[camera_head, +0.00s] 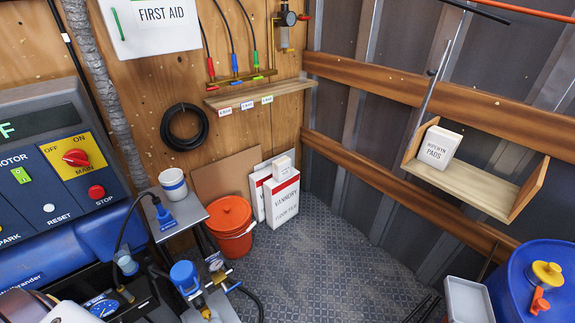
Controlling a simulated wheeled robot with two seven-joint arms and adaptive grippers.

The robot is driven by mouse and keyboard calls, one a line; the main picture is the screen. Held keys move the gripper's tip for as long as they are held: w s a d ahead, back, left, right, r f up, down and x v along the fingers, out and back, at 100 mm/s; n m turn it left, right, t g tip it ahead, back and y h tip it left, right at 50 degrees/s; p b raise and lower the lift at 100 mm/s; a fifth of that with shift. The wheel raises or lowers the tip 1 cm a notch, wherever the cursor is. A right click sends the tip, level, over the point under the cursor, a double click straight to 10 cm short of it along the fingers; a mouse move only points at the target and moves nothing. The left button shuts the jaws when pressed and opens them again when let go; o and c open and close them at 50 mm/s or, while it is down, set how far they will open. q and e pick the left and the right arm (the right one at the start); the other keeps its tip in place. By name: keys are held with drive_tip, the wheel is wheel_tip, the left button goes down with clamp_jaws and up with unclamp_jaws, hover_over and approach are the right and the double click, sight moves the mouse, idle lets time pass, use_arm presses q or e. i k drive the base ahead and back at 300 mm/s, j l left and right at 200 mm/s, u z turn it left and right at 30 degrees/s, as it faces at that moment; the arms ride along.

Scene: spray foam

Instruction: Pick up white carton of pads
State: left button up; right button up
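The white carton of pads (438,147) stands upright on a small wooden shelf (480,190) on the right wall. It is near the left end of the shelf, and the word PADS is readable on its front. Neither of my grippers can be made out in the head view, and nothing is touching the carton.
A blue drum (525,300) and a grey tray (468,302) stand below the shelf. An orange bucket (231,224) and white boxes (281,200) are in the corner. A blue machine (55,160) fills the left. The patterned floor (330,260) is mostly clear in the middle.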

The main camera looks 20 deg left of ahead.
sight(282, 167)
drive_tip(key=i+l+u, duration=0.2)
drive_tip(key=i, duration=0.4)
drive_tip(key=i+l+u, duration=0.2)
drive_tip(key=i, duration=0.35)
drive_tip(key=i+l+u, duration=0.2)
drive_tip(key=i, duration=0.35)
drive_tip(key=i+l+u, duration=0.2)
drive_tip(key=i+l, duration=0.3)
